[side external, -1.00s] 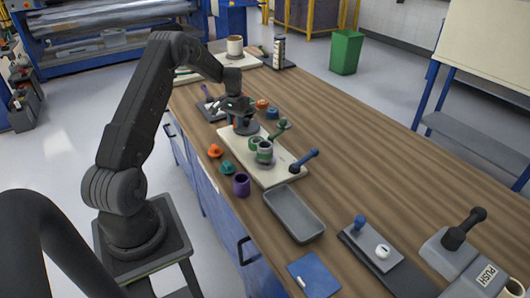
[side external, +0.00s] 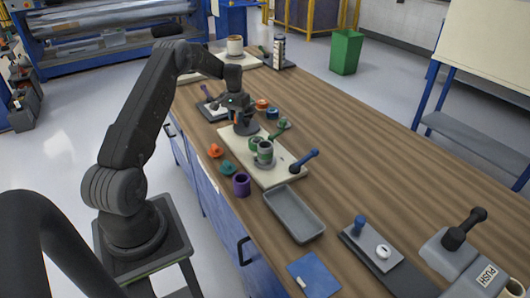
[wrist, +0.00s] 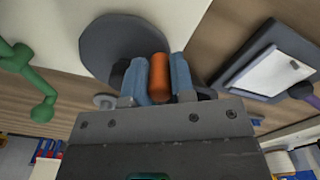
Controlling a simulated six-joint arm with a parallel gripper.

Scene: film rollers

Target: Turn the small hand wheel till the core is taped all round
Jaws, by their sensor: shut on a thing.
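The small hand wheel is a dark grey disc (wrist: 105,48) with an upright orange knob (wrist: 160,77) in the wrist view. In the side view the wheel (side external: 249,129) sits at the far end of a cream board (side external: 284,175). My gripper (wrist: 160,82) has its two blue fingers shut on the orange knob; in the side view my gripper (side external: 238,117) is above the wheel. A grey-green upright roller (side external: 265,152) stands mid-board beside a green-rimmed part (side external: 255,143). I cannot tell which is the core or how far tape goes round it.
A green crank arm (side external: 278,130) stands close to the wheel, and a blue-handled lever (side external: 305,160) is at the board's near end. Orange, teal and purple pieces lie along the left edge. A grey tray (side external: 293,213) is in front.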

